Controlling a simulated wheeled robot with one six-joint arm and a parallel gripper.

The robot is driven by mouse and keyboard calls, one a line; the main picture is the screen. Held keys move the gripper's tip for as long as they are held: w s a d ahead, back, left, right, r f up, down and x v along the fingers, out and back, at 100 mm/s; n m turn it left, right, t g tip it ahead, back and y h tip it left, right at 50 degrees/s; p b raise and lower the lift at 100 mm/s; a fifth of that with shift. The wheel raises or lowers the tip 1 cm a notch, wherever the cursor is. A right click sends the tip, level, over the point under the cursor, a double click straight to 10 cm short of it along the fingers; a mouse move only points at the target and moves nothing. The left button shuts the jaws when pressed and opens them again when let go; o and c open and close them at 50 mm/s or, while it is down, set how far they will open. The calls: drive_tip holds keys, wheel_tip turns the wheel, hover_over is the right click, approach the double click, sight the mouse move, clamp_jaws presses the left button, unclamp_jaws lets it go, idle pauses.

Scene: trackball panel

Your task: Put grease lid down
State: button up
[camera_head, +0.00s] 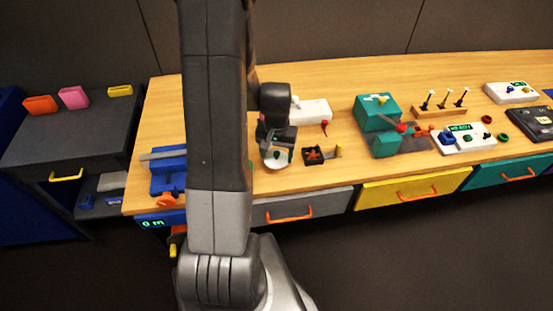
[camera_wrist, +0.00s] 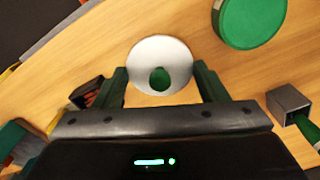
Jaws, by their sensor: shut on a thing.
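The lid (camera_wrist: 143,60), a white disc with a green knob at its centre, is between the two fingers of my gripper (camera_wrist: 162,88) in the wrist view. My gripper is shut on it. In the head view, the white lid (camera_head: 277,163) shows just below my gripper (camera_head: 276,146), over the front part of the wooden bench. I cannot tell whether the lid touches the bench. A large green round thing (camera_wrist: 250,20) is at the top right of the wrist view, apart from the lid.
A dark tray with orange parts (camera_head: 314,156) stands just right of the lid; it also shows in the wrist view (camera_wrist: 84,94). A grey square holder (camera_wrist: 288,102) is at the wrist view's right. A teal machine (camera_head: 377,120) stands further right.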

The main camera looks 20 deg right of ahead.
sight(277, 156)
drive_tip(key=shift+f, duration=1.7)
drive_tip(key=shift+c, duration=0.2)
drive_tip(key=shift+f, duration=0.15)
drive_tip(key=o, duration=1)
drive_tip(key=shift+r, duration=0.2)
wheel_tip(277, 156, up, 12)
